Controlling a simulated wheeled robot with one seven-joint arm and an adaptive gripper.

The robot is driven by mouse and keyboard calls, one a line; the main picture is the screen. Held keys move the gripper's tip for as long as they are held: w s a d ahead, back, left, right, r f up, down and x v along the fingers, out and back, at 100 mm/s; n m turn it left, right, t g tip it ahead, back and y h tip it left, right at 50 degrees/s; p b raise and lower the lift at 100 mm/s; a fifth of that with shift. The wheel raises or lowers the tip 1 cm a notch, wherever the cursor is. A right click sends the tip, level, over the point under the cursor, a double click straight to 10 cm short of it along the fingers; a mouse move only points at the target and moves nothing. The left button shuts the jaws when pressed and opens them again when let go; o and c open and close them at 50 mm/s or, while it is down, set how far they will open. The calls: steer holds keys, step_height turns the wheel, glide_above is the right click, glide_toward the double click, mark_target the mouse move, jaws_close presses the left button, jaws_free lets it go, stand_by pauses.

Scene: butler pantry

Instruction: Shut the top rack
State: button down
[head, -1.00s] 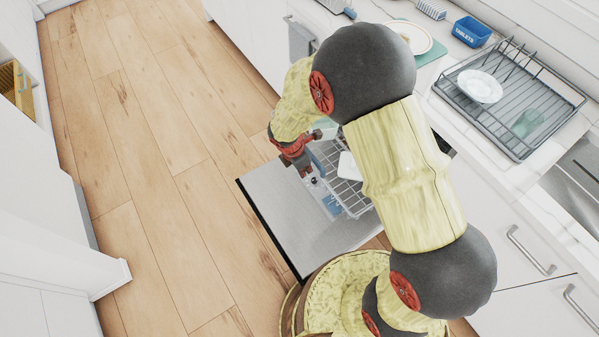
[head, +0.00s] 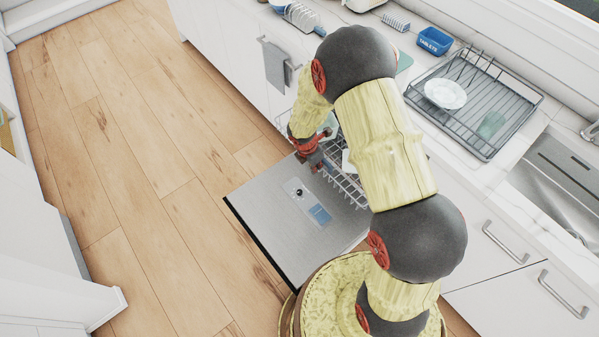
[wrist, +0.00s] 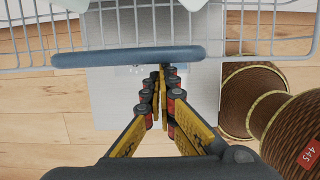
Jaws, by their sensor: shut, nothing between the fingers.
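The wire rack (head: 347,187) sticks out over the open dishwasher door (head: 275,235), partly hidden by my arm in the head view. In the wrist view the rack (wrist: 290,22) spans the top, with a blue-grey handle bar (wrist: 125,57) along its front. I take it for the top rack. My gripper (head: 316,165) is shut and empty at the rack's front. In the wrist view my gripper's fingertips (wrist: 163,72) meet the lower edge of the handle bar, right of its middle. I cannot tell whether they press on it.
A white dish (head: 346,161) shows in the rack beside my arm. The door lies folded down, with a dispenser (head: 307,200) on its inner face. A drying rack (head: 475,115) with a plate stands on the counter. A grey towel (head: 277,65) hangs nearby. Wooden floor (head: 130,180) is open at left.

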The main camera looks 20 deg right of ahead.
steer(key=w+d+p, duration=0.2)
steer(key=d, duration=0.3)
steer(key=w+d+p, duration=0.2)
steer(key=d+p, duration=0.1)
steer(key=d, duration=0.2)
steer(key=w+d+p, duration=0.2)
steer(key=d, duration=0.3)
steer(key=shift+w+d, duration=0.1)
steer(key=shift+w, duration=0.1)
